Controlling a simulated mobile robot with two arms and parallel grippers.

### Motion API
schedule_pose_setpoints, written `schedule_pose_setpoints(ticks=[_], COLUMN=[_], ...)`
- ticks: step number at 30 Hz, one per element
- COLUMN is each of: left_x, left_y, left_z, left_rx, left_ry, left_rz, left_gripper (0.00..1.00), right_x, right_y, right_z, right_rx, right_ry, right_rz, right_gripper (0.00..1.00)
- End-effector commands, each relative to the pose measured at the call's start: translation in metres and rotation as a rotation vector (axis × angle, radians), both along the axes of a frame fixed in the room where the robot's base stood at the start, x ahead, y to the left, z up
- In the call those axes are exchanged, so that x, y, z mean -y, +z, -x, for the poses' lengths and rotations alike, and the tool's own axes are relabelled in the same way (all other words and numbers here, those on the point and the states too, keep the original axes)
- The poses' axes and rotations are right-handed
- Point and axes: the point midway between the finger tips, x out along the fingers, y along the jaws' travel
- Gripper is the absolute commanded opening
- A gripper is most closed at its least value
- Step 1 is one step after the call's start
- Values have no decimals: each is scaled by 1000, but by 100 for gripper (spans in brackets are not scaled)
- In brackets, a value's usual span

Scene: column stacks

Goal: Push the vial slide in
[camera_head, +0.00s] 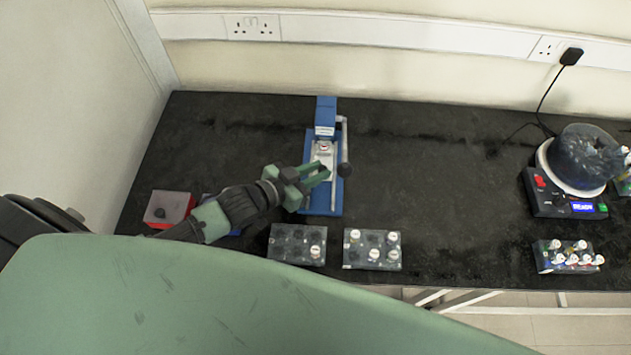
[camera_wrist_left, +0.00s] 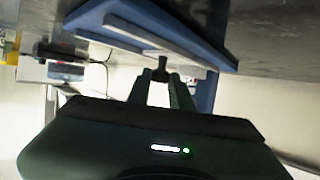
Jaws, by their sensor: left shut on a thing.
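A blue press-like device (camera_head: 326,116) stands on the black bench, with a pale grey vial slide (camera_head: 325,155) along its middle. A vial with a white and red top (camera_head: 324,146) sits at the slide's far end. My left gripper (camera_head: 323,174) is at the slide's near end, reaching in from the left. In the left wrist view its fingers (camera_wrist_left: 160,80) are shut on a small dark knob (camera_wrist_left: 161,73) next to the grey slide (camera_wrist_left: 150,42). The fingers hide part of the slide in the head view. My right gripper is not in view.
Two vial racks (camera_head: 283,245) (camera_head: 360,262) stand in front. A red and grey box (camera_head: 166,208) is at left. A round-topped instrument (camera_head: 557,205) and another rack (camera_head: 545,268) are at right. The bench between is clear.

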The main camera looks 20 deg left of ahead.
Motion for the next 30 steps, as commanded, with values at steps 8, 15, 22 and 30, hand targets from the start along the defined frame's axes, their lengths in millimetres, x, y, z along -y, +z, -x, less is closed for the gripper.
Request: schedule_pose_setpoints(ticks=[8, 15, 22, 30], left_x=[-3, -3, -3, -18], left_y=[1, 1, 0, 11], left_z=[-7, -7, -6, 23], left_rx=[1, 1, 0, -4], left_ry=[3, 3, 1, 0], left_rz=[0, -1, 0, -1], left_gripper=[0, 42, 42, 42], right_x=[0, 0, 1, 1], right_y=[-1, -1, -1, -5], right_z=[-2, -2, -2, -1], right_rx=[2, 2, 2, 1], right_ry=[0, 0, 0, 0], right_rz=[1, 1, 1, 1], right_gripper=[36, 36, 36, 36])
